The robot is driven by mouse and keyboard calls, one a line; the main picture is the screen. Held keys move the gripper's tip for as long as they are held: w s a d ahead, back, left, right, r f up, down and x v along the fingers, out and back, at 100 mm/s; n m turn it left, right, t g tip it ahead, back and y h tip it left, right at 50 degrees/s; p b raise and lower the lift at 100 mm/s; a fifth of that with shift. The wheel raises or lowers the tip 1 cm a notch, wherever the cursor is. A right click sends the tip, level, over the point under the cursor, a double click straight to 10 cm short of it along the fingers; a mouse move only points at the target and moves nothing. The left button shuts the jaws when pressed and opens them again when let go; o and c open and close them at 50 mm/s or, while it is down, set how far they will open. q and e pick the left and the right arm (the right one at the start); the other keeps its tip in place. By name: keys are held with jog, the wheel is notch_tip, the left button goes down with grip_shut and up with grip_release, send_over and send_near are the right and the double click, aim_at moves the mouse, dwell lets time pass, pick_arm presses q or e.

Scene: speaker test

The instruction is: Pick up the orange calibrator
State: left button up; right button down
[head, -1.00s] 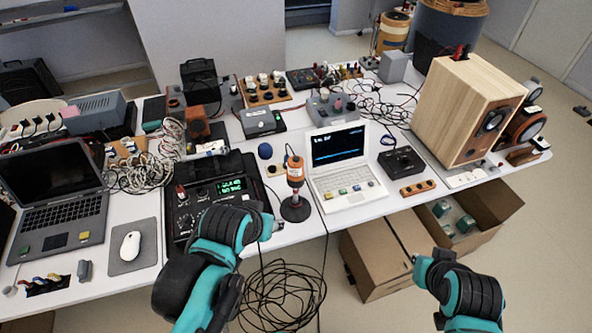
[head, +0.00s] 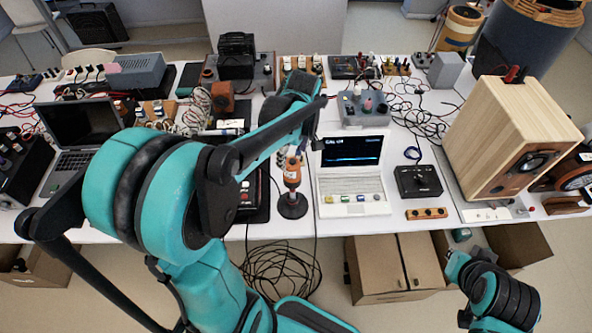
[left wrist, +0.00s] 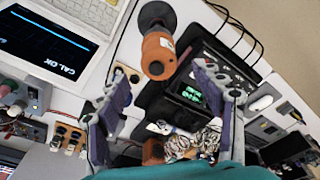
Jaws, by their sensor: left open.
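The orange calibrator (head: 292,172) stands upright on a round dark base (head: 292,206) at the table's front edge, left of the white laptop. In the left wrist view its orange end (left wrist: 158,55) points toward the camera, near the top middle. My left gripper (head: 306,143) is over the table, above and close to the calibrator. In the left wrist view its two fingers (left wrist: 160,80) are spread wide, and the calibrator's end shows near the gap between them. I see no contact. My right arm shows at the lower right, but its gripper cannot be made out.
The white laptop (head: 352,185) stands close on the right. A black device with a green display (left wrist: 192,93) lies on the other side, partly hidden by my arm in the head view. A wooden speaker (head: 505,140) stands farther right. Cables hang below the table edge.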

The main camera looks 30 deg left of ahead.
aim_at(293, 162)
pick_arm(q)
jog(key=f+b, duration=0.1)
jog(key=f, duration=0.4)
jog(key=shift+w+a+f+b, duration=0.1)
jog(key=shift+w+a+b, duration=0.1)
jog(key=shift+b, duration=0.2)
jog(key=shift+a+f, duration=0.1)
jog(key=shift+f, duration=0.25)
grip_shut()
